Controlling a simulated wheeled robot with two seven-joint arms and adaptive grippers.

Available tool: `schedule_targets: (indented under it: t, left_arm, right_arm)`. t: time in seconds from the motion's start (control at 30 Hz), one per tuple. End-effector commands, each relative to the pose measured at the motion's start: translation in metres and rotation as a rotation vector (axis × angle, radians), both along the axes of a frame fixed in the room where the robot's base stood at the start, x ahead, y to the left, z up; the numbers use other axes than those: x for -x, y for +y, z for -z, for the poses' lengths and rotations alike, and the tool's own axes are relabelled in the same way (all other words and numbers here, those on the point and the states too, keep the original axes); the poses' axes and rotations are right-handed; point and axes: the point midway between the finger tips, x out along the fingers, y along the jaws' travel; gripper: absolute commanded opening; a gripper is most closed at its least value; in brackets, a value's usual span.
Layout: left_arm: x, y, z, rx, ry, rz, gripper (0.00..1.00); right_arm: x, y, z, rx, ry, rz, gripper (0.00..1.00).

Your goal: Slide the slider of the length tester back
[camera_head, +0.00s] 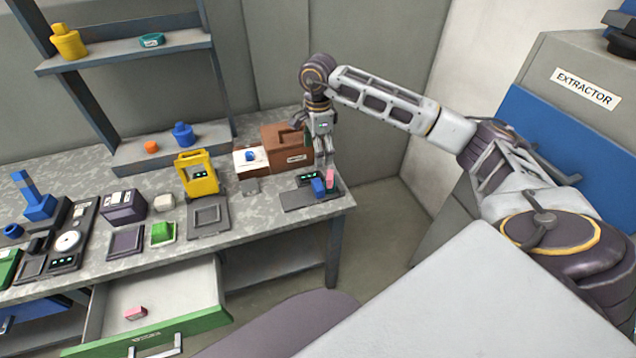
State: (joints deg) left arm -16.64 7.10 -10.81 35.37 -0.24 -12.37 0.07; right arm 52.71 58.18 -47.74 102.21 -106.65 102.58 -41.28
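The device that looks like the length tester (296,201) is a dark flat plate near the right end of the bench, with a small green-lit display. A blue block (318,187), apparently its slider, stands on the plate. A small pink piece (330,178) is right beside it; I cannot tell whether they touch. My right gripper (325,168) points down just above and behind these two, its fingers too small to tell open from shut. Contact with the slider or the pink piece is unclear. My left gripper is not in view.
A brown box (285,146) stands behind the plate, near my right arm. A yellow frame (199,174) and a grey tray (209,217) are to the left. An open drawer (170,290) holding a pink piece (136,313) juts out at the front left. The extractor (570,110) stands right.

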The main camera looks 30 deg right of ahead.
Motion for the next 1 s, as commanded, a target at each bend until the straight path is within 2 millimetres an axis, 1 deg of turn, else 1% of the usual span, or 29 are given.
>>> schedule_targets:
  t: [0.23, 0.43, 0.63, 0.9, 1.0]
  left_arm:
    - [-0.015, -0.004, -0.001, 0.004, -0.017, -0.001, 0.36]
    - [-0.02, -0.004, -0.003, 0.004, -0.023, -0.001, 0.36]
    - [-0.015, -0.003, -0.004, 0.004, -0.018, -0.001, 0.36]
    - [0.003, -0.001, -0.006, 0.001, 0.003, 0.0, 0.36]
    - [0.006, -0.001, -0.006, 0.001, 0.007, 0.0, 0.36]
  right_arm:
    - [0.0, 0.0, 0.004, 0.0, 0.001, -0.001, 0.75]
    - [0.0, 0.0, 0.019, 0.001, 0.002, -0.002, 0.75]
    - [0.0, 0.0, 0.043, -0.001, 0.003, -0.001, 0.75]
    - [0.001, 0.0, 0.079, 0.0, 0.003, -0.001, 0.75]
    - [0.0, 0.0, 0.092, -0.001, 0.002, -0.001, 0.75]
